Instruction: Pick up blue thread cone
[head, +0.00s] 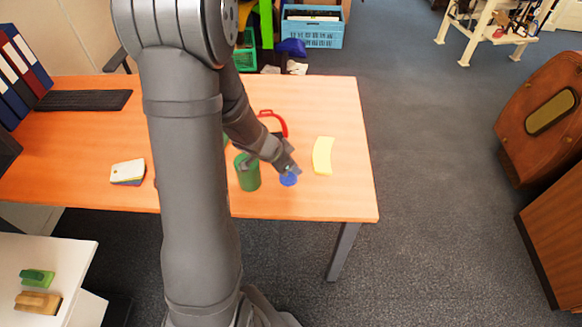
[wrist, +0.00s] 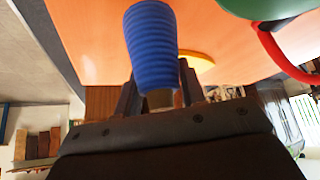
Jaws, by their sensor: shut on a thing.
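The blue thread cone (wrist: 152,45) is ribbed and sits between the two fingers of my gripper (wrist: 157,92) in the wrist view. My gripper is shut on it, with a finger on each side near its pale end. In the head view the cone (head: 288,179) shows as a small blue shape at the tip of my gripper (head: 287,170), near the right part of the orange table (head: 330,205). I cannot tell whether the cone touches the table. My arm covers part of the table in the head view.
A green cylinder (head: 248,173) stands just left of my gripper. A stack of pale and dark pieces (head: 127,171) lies at the left. The table's right end is clear.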

